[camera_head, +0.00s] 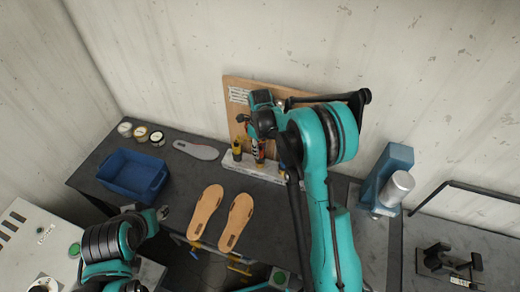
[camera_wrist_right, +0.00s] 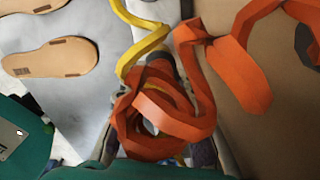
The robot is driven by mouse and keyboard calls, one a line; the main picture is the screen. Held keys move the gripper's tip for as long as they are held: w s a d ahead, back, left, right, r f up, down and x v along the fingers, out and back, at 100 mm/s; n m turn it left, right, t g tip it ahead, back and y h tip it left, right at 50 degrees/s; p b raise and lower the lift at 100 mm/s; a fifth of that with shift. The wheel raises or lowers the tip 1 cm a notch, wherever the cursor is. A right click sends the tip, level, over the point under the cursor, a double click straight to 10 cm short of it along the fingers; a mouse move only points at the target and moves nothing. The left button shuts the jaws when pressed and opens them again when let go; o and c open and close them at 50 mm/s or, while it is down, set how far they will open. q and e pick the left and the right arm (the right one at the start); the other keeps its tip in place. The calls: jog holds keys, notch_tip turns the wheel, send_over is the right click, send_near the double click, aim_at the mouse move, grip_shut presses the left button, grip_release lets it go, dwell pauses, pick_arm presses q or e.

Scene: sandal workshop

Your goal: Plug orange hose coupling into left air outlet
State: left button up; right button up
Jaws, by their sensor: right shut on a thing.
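My right gripper (camera_head: 258,135) is at the wooden back panel, above a pale strip on the bench's back edge. In the right wrist view, an orange hose (camera_wrist_right: 170,115) loops across the gripper and hides most of its fingers. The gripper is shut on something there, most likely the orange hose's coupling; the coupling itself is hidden. A small orange-red piece (camera_head: 259,153) shows below the gripper in the head view. I cannot make out the left air outlet or whether the coupling touches it. My left gripper (camera_head: 160,213) is low at the left, over the bench's front edge; its jaw opening is unclear.
A yellow hose (camera_wrist_right: 140,30) runs beside the orange one. A yellow-and-black item (camera_head: 237,150) stands left of my right gripper. Tan soles (camera_head: 205,211), a blue bin (camera_head: 132,174) and several small jars lie on the dark bench. A blue-grey machine (camera_head: 388,172) stands right.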

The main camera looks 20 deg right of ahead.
jog(key=shift+f+b, duration=0.7)
jog(key=shift+f, duration=0.2)
jog(key=o, duration=1)
jog(key=shift+o, duration=0.2)
jog(key=shift+r, duration=0.1)
jog(key=shift+r+p, duration=2.75)
jog(key=shift+r, duration=2.2)
